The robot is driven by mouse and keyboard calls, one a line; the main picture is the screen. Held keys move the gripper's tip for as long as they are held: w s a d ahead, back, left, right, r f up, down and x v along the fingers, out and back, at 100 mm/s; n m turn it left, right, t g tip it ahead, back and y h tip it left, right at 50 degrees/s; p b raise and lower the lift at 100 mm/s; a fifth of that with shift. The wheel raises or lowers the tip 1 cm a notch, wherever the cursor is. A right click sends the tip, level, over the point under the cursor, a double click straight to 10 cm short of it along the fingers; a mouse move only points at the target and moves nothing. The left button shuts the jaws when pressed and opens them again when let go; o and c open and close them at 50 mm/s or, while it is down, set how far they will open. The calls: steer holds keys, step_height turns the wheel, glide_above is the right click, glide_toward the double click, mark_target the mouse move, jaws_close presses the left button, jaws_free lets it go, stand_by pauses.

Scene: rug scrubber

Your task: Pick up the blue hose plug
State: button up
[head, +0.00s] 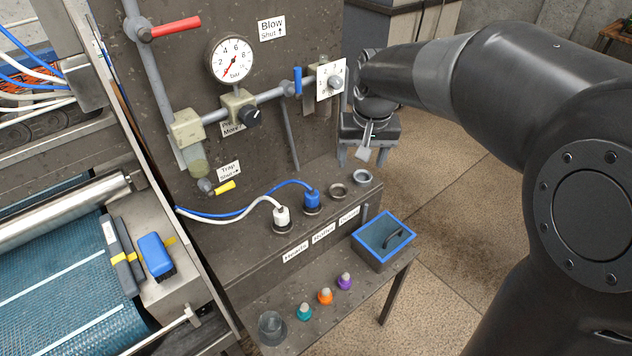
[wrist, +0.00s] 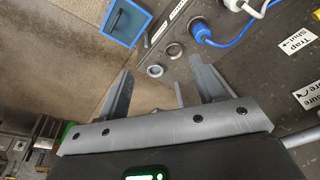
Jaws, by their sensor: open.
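The blue hose plug (head: 312,198) sits upright in a socket on the dark metal ledge, with a blue hose running left from it. It also shows at the top of the wrist view (wrist: 202,30), with its blue hose curving right. My gripper (head: 362,154) is open and empty, to the right of the plug and above the ledge's right end. In the wrist view my gripper (wrist: 163,85) has its two fingers well apart, with the plug beyond the right finger. Nothing is between the fingers.
A white hose plug (head: 281,215) stands left of the blue one. Two empty ring sockets (head: 338,191) (head: 363,177) lie to its right. A gauge panel (head: 229,60) rises behind the ledge.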

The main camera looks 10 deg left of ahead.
steer(key=g, duration=0.2)
glide_above(312, 192)
steer(key=w, duration=0.1)
steer(key=shift+n+h, duration=0.3)
steer(key=shift+n, duration=0.1)
steer(key=f, duration=1.1)
steer(key=shift+d+f, duration=0.2)
steer(key=shift+f, duration=0.05)
steer(key=shift+w+a+f, duration=0.1)
steer(key=shift+a+f, duration=0.1)
steer(key=shift+f, duration=0.15)
step_height(312, 192, down, 11)
steer(key=shift+a+r, duration=0.1)
steer(key=shift+r, duration=0.05)
steer(key=shift+c, duration=0.3)
steer(key=c, duration=1.1)
